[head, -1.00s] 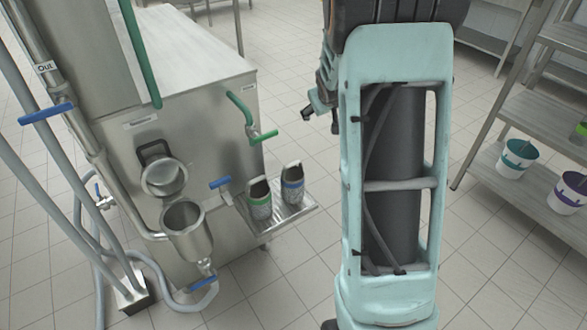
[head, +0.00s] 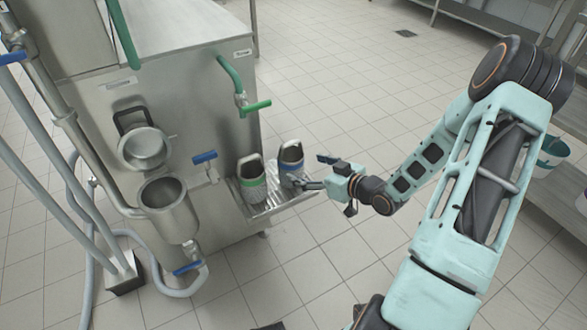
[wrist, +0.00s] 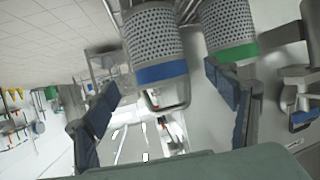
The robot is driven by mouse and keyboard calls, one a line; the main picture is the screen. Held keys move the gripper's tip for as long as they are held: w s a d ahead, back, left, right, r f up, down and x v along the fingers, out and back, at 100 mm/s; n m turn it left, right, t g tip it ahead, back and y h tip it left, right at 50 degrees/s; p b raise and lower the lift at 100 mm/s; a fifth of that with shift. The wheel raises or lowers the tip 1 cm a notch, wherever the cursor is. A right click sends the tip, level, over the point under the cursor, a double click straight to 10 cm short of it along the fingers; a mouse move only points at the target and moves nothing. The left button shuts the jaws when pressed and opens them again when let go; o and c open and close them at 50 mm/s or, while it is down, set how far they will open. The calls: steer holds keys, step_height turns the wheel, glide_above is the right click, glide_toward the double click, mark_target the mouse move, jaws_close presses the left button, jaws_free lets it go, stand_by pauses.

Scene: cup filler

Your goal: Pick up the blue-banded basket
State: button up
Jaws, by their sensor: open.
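The blue-banded basket (head: 291,158) stands on a metal drip tray (head: 278,206) at the side of the steel machine. In the wrist view, the blue-banded basket (wrist: 155,38) appears upside down, top centre. My gripper (head: 317,172) is open at its right side, level with its lower part. In the wrist view, my gripper's (wrist: 161,84) blue-padded fingers are spread either side of the blue band, with nothing held. I cannot tell whether a finger touches the basket.
A green-banded basket (head: 250,178) stands close to the left of the blue one and also shows near the right finger in the wrist view (wrist: 228,28). A green-handled tap (head: 254,107) is above. A blue lever (head: 204,157) sits left. Floor right of the tray is clear.

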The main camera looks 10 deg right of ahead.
mark_target(291, 161)
steer(key=b+x, duration=0.2)
steer(key=x, duration=0.6)
steer(key=shift+w+b, duration=0.15)
steer(key=shift+b, duration=0.15)
steer(key=shift+r, duration=0.1)
steer(key=c, duration=1.4)
steer(key=shift+c, duration=0.2)
